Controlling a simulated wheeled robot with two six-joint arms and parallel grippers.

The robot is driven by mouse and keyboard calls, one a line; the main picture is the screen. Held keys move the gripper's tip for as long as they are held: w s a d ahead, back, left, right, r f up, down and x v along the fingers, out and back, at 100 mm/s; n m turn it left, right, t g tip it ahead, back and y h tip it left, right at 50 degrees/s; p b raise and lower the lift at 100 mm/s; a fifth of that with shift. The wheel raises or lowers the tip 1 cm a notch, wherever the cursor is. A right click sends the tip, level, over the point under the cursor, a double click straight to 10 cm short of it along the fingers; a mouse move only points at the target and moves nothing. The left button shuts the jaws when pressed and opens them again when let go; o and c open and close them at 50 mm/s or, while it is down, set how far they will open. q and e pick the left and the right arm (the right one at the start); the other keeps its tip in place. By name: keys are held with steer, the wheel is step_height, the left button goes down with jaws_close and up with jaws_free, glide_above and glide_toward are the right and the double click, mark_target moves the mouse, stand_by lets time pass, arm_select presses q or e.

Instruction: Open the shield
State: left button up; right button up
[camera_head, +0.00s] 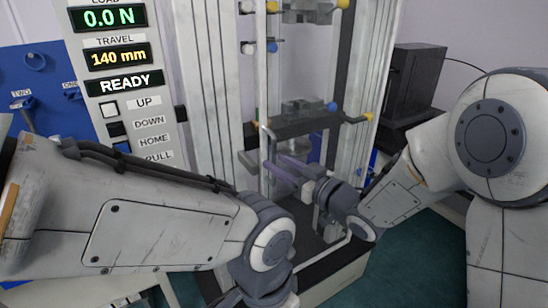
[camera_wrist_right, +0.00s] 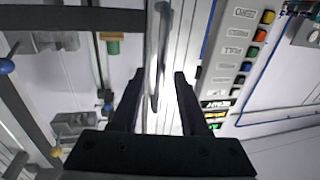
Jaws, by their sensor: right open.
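The shield (camera_head: 261,75) is a clear panel with a pale, thin frame in front of the testing machine. It looks shut, though its clear face is hard to make out. A grey bar handle (camera_head: 267,137) is on its left side. My right gripper (camera_head: 281,168) is open just below and in front of the handle in the head view. In the right wrist view, the handle (camera_wrist_right: 155,85) runs between the open fingertips (camera_wrist_right: 158,76); I cannot tell whether they touch it. My left arm crosses the lower left, and its gripper is out of frame.
The control panel (camera_head: 126,85) reads 0.0 N, 140 mm and READY, left of the machine; its coloured buttons (camera_wrist_right: 261,35) show in the right wrist view. Dark grips on a crossbar (camera_head: 303,124) stand behind the shield. A black box (camera_head: 415,80) stands at the right.

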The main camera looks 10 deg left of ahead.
steer(key=shift+x, duration=1.15)
jaws_close()
stand_by(0.6)
